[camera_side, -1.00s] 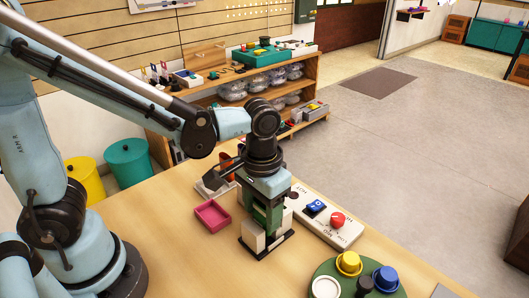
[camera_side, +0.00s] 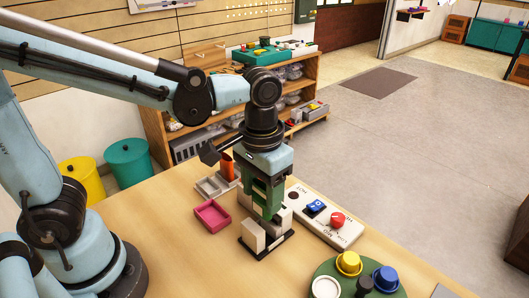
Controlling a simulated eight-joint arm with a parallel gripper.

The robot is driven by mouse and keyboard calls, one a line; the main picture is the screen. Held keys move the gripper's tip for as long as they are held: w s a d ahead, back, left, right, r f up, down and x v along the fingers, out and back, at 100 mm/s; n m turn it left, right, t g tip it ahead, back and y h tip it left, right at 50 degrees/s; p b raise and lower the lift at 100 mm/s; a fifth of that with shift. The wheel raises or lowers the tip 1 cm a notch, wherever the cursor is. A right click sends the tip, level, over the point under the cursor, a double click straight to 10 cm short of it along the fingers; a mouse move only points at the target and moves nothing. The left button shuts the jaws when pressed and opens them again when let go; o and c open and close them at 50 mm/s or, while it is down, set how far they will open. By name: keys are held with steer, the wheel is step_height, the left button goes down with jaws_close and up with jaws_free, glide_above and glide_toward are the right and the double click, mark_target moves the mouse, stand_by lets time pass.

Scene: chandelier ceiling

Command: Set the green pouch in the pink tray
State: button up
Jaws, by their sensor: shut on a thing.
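The pink tray (camera_side: 212,217) is a small, square, shallow dish on the wooden table, and it looks empty. My gripper (camera_side: 266,206) is to the right of the tray. It points down and is shut on the green pouch (camera_side: 264,197), whose outline is partly hidden by the fingers. The pouch is upright over a low black-and-white holder (camera_side: 256,236). I cannot tell whether its lower end is clear of the holder.
A grey compartment tray (camera_side: 207,188) and an orange cup (camera_side: 227,166) stand behind the pink tray. A control panel (camera_side: 343,233) with a red knob is on the right. A round green board (camera_side: 328,268) with yellow and blue pieces lies at the front right.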

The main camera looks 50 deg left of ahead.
steer(key=s+a, duration=0.4)
steer(key=a, duration=0.8)
steer(key=shift+s+f, duration=0.2)
steer(key=shift+f, duration=2.55)
steer(key=shift+f, duration=1.1)
steer(key=o, duration=1.4)
